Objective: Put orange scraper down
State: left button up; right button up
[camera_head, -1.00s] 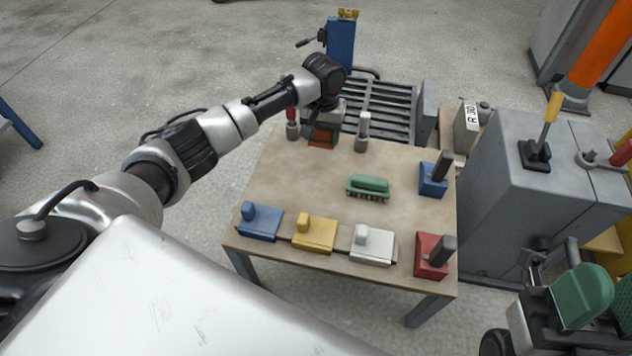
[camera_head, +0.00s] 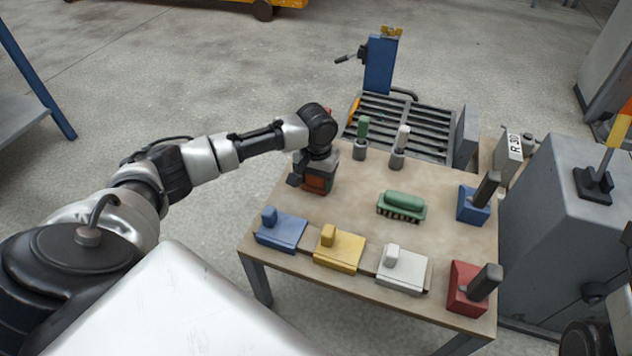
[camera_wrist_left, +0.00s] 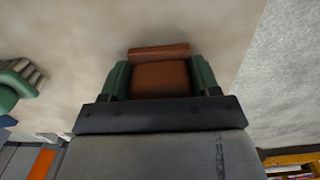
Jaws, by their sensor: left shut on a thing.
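My left gripper (camera_head: 315,181) is over the left part of the table (camera_head: 352,200), near its left edge. It is shut on the orange scraper (camera_head: 316,184), of which a small orange part shows in the head view. In the left wrist view the orange-brown scraper (camera_wrist_left: 160,78) sits between the two green fingers of the left gripper (camera_wrist_left: 161,82). The tabletop lies behind it there. I cannot tell whether the scraper touches the table. My right gripper is not in view.
Blue (camera_head: 281,232), yellow (camera_head: 339,252) and white (camera_head: 402,272) tools line the front edge. A red tool (camera_head: 466,290) is front right, a green brush (camera_head: 401,206) mid-table, a blue tool (camera_head: 473,206) right. Green-handled (camera_head: 362,130) and white-handled (camera_head: 401,141) tools stand at the back.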

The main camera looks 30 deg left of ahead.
pick_arm(q)
jog(key=o, duration=0.9)
